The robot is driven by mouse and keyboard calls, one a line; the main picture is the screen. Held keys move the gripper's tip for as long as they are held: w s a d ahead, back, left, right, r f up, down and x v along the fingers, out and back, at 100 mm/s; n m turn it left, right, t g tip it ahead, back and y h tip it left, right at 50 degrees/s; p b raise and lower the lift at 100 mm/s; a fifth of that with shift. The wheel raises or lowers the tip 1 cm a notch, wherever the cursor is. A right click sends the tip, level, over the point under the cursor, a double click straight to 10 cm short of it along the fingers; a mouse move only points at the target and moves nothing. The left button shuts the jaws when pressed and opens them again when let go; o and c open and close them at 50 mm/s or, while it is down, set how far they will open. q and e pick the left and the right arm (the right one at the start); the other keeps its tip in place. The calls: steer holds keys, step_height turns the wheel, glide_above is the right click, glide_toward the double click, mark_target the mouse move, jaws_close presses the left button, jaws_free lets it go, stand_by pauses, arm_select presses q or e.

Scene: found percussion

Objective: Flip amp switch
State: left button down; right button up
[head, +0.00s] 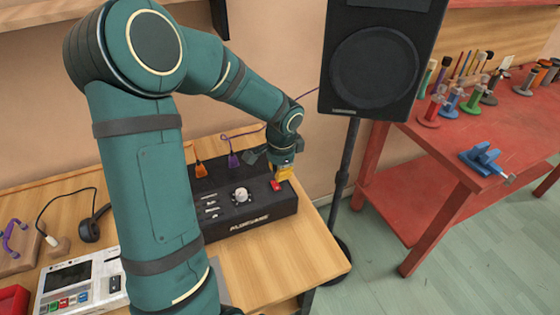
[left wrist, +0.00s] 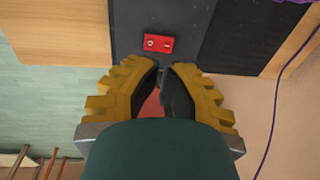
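The amp (head: 240,222) is a black box on the wooden table, with a white knob, small sliders and plugged-in cables on top. Its red switch (head: 277,185) sits near the right end of the top. In the left wrist view the red rocker switch (left wrist: 158,43) shows two white marks, just beyond my fingertips. My left gripper (head: 284,172), with yellow fingers, is right by the switch in the head view. In the left wrist view its dark fingertips (left wrist: 161,75) come together with nothing held at the tips. Contact with the switch is not visible. My right gripper is out of view.
A speaker (head: 375,70) on a black stand rises right of the amp. Orange and purple plugs stand at the amp's back. A white device (head: 80,278) lies at the table's left. A red bench (head: 470,140) with several colored items is at right.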

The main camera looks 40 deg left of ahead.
mark_target(279, 184)
arm_select(q)
steer(key=shift+w+a+f+b, duration=0.15)
steer(key=shift+f+b, duration=0.1)
steer(key=shift+f, duration=0.8)
steer(key=shift+s+a+f+b, duration=0.1)
steer(key=shift+f+b, duration=0.1)
steer(key=shift+f, duration=0.8)
